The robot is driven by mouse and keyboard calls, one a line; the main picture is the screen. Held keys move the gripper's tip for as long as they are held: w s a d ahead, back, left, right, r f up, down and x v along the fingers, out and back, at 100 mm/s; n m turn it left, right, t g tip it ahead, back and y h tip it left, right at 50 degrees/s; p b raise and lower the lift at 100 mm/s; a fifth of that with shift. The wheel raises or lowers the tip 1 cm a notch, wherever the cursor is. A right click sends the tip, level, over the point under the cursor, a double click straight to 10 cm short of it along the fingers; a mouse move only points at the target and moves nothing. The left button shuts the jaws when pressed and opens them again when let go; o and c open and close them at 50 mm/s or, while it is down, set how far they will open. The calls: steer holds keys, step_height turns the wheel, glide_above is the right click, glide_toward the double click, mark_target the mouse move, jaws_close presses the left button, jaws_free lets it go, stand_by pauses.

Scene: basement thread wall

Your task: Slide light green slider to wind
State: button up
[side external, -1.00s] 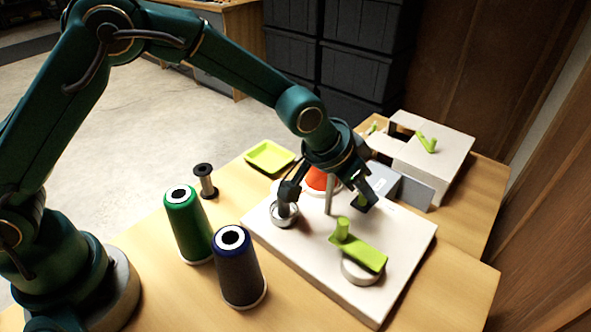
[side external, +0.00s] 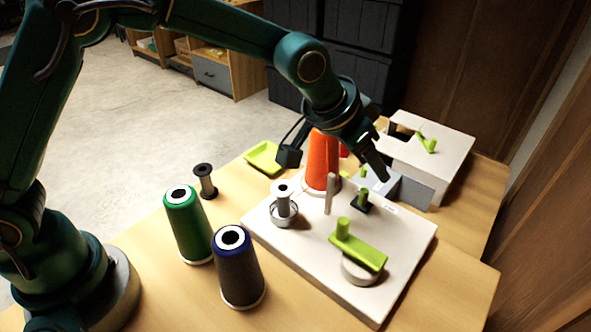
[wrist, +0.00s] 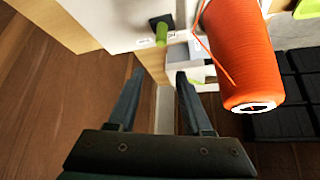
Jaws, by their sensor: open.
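The light green slider (side external: 363,195) is a short upright knob on a small dark square block, on the far part of the white board (side external: 305,247). It also shows in the wrist view (wrist: 162,34), near the top, beyond my fingertips. Small printed labels lie beside it, too small to read. My gripper (side external: 378,168) is above the slider, apart from it. In the wrist view my gripper (wrist: 159,74) has its two fingers spread, with nothing between them.
An orange thread cone (side external: 322,160) stands close by, left of the slider, with a grey post (side external: 329,195) nearby. A green crank (side external: 358,247) is nearer on the board. Green (side external: 187,226) and dark (side external: 238,268) spools stand left. A white box (side external: 435,160) is behind right.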

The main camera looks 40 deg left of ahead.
mark_target(363, 189)
steer(key=shift+r, duration=0.15)
step_height(363, 189, up, 4)
steer(key=shift+f, duration=0.1)
stand_by(0.5)
